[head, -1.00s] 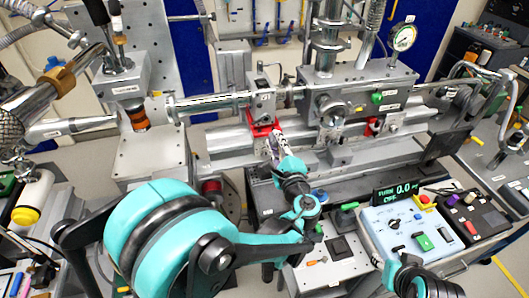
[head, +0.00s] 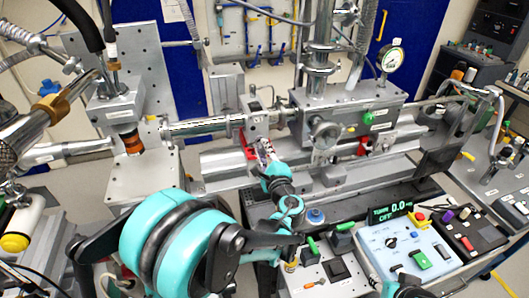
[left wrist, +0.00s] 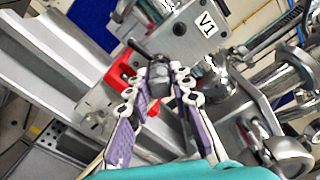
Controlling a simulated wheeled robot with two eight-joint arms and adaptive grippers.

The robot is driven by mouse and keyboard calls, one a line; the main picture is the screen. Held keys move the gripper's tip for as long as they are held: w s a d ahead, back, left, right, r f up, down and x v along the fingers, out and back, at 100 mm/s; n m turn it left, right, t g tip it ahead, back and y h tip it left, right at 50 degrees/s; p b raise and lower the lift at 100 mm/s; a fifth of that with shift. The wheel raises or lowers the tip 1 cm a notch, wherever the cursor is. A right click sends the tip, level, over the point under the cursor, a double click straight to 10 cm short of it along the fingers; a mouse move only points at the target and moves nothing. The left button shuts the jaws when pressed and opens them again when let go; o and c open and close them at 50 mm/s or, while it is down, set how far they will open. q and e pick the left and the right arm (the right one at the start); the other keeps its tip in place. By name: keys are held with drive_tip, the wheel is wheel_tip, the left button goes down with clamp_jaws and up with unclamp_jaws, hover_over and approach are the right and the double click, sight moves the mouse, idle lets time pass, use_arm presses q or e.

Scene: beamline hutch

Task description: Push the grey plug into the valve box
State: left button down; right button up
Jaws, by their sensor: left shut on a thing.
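My left gripper (head: 265,153) is at the front of the small metal valve box (head: 257,122), beside a red part (head: 250,141). In the left wrist view the gripper (left wrist: 160,82) has its two fingers closed on a dark grey plug (left wrist: 158,72). The valve box shows just beyond the plug in that view, with a V1 label (left wrist: 206,22) on it. The red part (left wrist: 122,74) lies left of the fingers. The fingers hide part of the plug. I cannot tell whether its far end touches the box. My right gripper is not visible; only part of that arm shows at the bottom.
A metal pipe (head: 210,127) runs left from the valve box. A larger block with a round flange (head: 326,134) and a gauge (head: 392,59) stands to the right. A blue-grey control box (head: 400,250) and a switch panel (head: 312,276) are in front. The bench is crowded.

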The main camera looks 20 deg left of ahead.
use_arm(q)
drive_tip(key=shift+w+a, duration=0.25)
drive_tip(key=shift+w, duration=0.2)
idle(0.7)
drive_tip(key=c, duration=1.3)
unclamp_jaws()
